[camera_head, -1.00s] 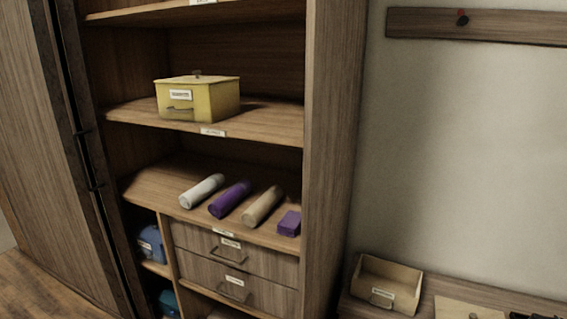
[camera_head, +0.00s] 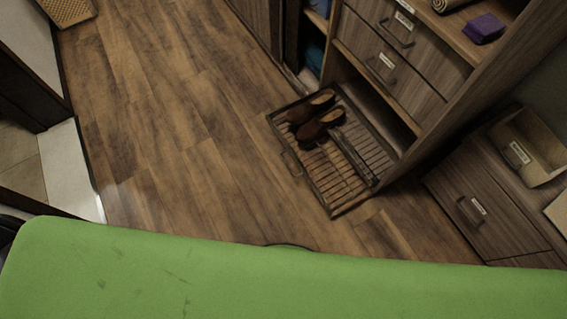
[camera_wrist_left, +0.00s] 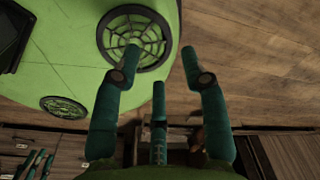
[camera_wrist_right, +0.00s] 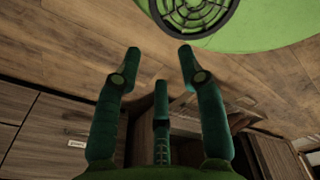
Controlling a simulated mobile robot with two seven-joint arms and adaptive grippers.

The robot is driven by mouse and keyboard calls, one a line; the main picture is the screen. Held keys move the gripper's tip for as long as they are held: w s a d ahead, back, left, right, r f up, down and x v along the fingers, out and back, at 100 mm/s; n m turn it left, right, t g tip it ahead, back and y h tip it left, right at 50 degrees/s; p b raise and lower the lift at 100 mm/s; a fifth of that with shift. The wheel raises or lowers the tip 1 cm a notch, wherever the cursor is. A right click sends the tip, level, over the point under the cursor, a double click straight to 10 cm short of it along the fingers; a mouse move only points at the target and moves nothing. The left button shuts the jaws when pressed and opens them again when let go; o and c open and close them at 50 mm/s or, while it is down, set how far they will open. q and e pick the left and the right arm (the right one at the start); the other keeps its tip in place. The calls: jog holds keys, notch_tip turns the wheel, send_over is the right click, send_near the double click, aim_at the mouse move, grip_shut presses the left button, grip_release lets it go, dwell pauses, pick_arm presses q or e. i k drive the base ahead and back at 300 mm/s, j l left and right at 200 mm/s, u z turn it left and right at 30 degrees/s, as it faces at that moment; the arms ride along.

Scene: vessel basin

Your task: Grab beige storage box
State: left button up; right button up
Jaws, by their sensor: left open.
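The beige storage box (camera_head: 527,146) is an open-topped box with a white label on its front. It stands on the low wooden cabinet (camera_head: 485,205) at the right edge of the head view. Neither gripper shows in the head view, and the box does not show clearly in either wrist view. My left gripper (camera_wrist_left: 161,55) has its fingers apart with nothing between them, over the floor and my green base. My right gripper (camera_wrist_right: 160,55) also has its fingers apart and empty, with wooden drawer fronts beyond it.
A pulled-out slatted rack (camera_head: 335,165) with brown shoes (camera_head: 316,117) juts low from the wardrobe. A purple box (camera_head: 483,28) lies on the shelf above the drawers (camera_head: 390,50). A woven basket (camera_head: 68,9) stands at the top left. The wooden floor (camera_head: 190,120) between is clear.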

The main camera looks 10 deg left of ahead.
aim_at(529, 147)
jog(key=z, duration=1.75)
